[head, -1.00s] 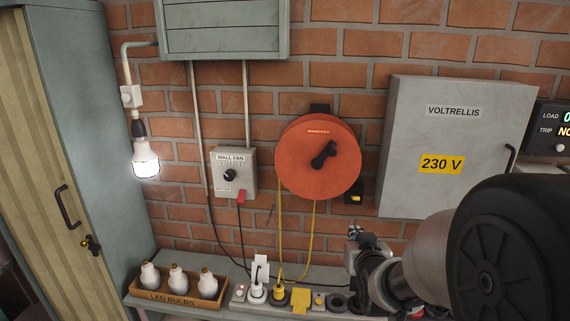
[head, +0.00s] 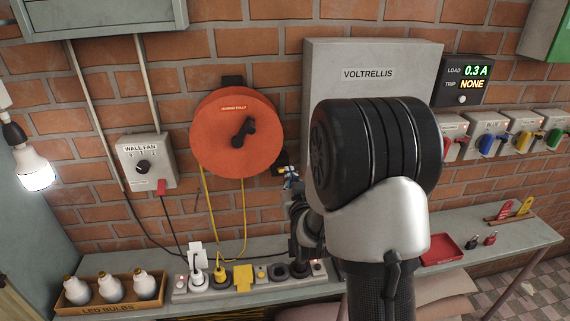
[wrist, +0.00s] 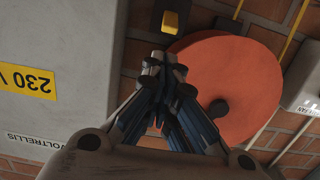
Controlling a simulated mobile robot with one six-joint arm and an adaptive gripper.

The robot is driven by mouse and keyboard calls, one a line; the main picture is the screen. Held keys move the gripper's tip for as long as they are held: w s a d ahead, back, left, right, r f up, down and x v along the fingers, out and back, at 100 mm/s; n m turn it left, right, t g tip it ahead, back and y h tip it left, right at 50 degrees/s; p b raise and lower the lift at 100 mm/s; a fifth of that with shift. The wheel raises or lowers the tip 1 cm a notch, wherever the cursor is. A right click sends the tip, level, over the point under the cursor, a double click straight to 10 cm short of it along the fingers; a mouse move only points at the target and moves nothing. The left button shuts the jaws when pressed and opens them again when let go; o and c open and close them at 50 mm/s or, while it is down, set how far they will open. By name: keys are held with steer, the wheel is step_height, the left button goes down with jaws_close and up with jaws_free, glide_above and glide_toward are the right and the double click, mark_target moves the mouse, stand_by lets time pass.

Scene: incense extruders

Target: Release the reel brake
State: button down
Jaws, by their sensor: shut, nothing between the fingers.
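The orange cable reel (head: 236,140) hangs on the brick wall with a black crank on its face and yellow cable running down. It also shows in the wrist view (wrist: 225,80), partly covered by my gripper. A small black box with a yellow part (wrist: 170,22) is beside the reel's rim; I take it for the reel brake. In the head view this box (head: 279,170) is at the reel's lower right, partly behind my gripper. My gripper (head: 291,178) is shut and empty, close to the box. In the wrist view its fingertips (wrist: 164,62) appear just short of it; contact cannot be told.
A grey VOLTRELLIS cabinet (head: 318,60) stands close to the right of my gripper. A wall fan switch (head: 146,162) is left of the reel. Below, a bench holds a power strip with plugs (head: 198,280) and a box of LED bulbs (head: 112,303).

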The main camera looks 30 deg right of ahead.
mark_target(281, 169)
steer(key=x, duration=0.8)
steer(key=shift+w+d, duration=0.1)
steer(key=shift+w, duration=0.2)
steer(key=shift+d+f, duration=0.1)
steer(key=shift+f, duration=0.05)
